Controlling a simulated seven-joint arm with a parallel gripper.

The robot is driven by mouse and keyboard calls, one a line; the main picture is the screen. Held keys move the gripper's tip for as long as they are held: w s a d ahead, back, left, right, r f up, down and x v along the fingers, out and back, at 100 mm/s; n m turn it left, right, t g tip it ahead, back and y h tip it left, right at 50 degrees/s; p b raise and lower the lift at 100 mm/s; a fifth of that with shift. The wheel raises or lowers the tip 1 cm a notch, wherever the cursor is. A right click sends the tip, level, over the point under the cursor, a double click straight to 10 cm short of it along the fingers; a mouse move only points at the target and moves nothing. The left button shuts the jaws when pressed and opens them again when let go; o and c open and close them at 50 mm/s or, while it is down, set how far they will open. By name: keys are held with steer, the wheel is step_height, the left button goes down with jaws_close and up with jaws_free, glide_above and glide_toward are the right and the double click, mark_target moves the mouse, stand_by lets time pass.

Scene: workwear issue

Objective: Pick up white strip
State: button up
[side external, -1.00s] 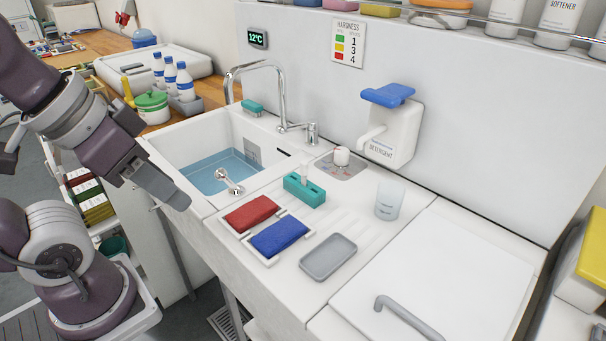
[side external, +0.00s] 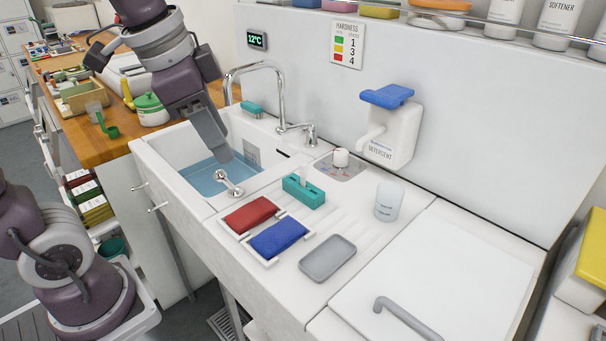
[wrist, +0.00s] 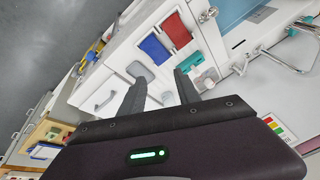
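A thin white strip (side external: 304,174) stands upright in a teal holder (side external: 303,193) on the drainboard, right of the sink. The holder also shows in the wrist view (wrist: 191,62), close beyond the right-hand finger; I cannot make out the strip there. My gripper (side external: 224,152) is above the sink basin, left of the holder and higher than it. In the wrist view my gripper (wrist: 160,84) has its two fingers apart with nothing between them.
Red (side external: 250,214) and blue (side external: 279,236) pads lie in front of the holder, with a grey tray (side external: 327,257) to their right. A translucent cup (side external: 389,202) stands right of the holder. The curved faucet (side external: 282,90) rises behind my gripper; the detergent dispenser (side external: 396,130) is on the wall.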

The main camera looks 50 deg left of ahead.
steer(key=w+a+m+g, duration=0.1)
steer(key=w+m, duration=0.2)
steer(key=w, duration=0.4)
steer(key=m+g, duration=0.3)
steer(key=m, duration=0.7)
glide_above(303, 163)
step_height(303, 163, down, 12)
steer(key=shift+r, duration=0.2)
step_height(303, 163, down, 6)
steer(key=shift+f, duration=0.55)
jaws_close()
